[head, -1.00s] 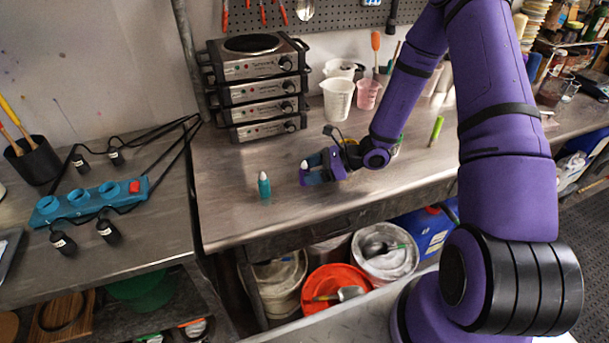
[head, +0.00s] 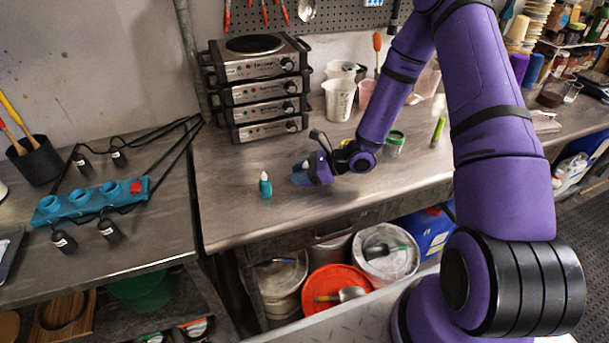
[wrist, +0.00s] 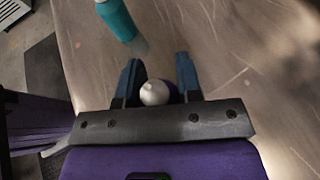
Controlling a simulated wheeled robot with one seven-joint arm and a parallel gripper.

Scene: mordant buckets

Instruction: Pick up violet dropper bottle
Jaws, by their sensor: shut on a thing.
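My gripper (head: 303,174) is low over the steel bench, its blue fingers shut on the violet dropper bottle. The bottle's white tip (head: 306,163) shows above the fingers in the head view. In the wrist view the bottle (wrist: 171,92) sits between the fingers, its pale round tip toward the camera and a bit of violet body beside it. The fingers hide most of the body, and I cannot tell if its base touches the bench. A teal dropper bottle (head: 265,188) with a white tip stands upright just left of my gripper; it also shows in the wrist view (wrist: 118,20).
A stack of steel hot plates (head: 258,95) stands behind on the bench (head: 235,215). White and pink beakers, a green-lidded jar (head: 394,139) and a green marker (head: 438,131) stand to the right. The bench's front middle is clear.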

